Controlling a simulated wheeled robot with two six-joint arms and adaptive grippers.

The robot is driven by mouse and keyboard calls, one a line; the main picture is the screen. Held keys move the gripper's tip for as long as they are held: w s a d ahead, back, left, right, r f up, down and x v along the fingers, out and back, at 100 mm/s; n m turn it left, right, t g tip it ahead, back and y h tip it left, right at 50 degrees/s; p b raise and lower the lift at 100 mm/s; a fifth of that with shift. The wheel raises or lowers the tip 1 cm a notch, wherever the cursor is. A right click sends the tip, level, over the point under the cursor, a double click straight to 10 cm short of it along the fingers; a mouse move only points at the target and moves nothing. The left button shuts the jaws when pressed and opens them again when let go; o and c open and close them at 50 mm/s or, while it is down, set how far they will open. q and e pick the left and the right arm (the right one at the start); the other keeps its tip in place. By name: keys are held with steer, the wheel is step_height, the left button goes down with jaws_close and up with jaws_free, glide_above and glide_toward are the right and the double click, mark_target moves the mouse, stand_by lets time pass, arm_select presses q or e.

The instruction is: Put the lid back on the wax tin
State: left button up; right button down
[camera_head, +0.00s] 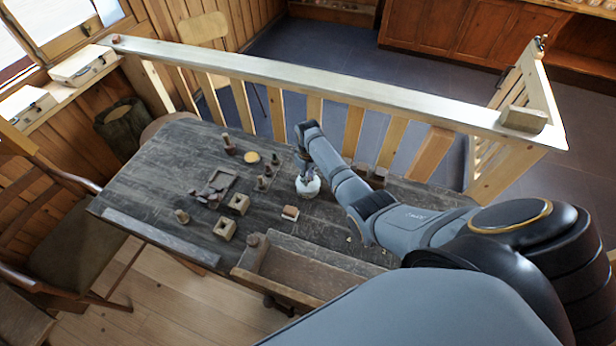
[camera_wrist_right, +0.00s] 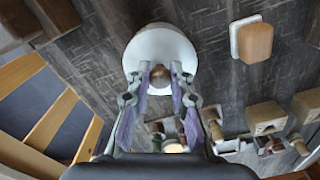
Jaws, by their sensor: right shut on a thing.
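My right gripper (camera_head: 306,174) reaches down over the dark wooden bench. It is shut on the brown knob of a round white lid (camera_head: 309,187). In the right wrist view the gripper (camera_wrist_right: 161,77) has its two fingers on either side of the knob, and the white lid (camera_wrist_right: 150,45) spreads out beyond them. I cannot tell whether the lid touches the bench. A round, yellowish disc (camera_head: 252,157), which looks like the open wax tin, lies to the left of the gripper near the bench's far side. My left gripper is out of view.
A small block on a white base (camera_head: 290,213) stands close in front of the lid. Two holed wooden blocks (camera_head: 239,204) (camera_head: 225,229), a square tray (camera_head: 222,181) and several turned pieces (camera_head: 228,145) stand left. A railing (camera_head: 330,82) runs behind the bench (camera_head: 150,190).

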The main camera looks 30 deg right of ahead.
steer(key=c, duration=1.1)
jaws_free()
steer(key=o, duration=0.4)
steer(key=shift+o, duration=0.2)
step_height(320, 180, up, 3)
steer(key=p, duration=0.2)
steer(key=shift+f+p, duration=0.2)
steer(key=shift+p, duration=0.2)
steer(key=shift+r, duration=2.2)
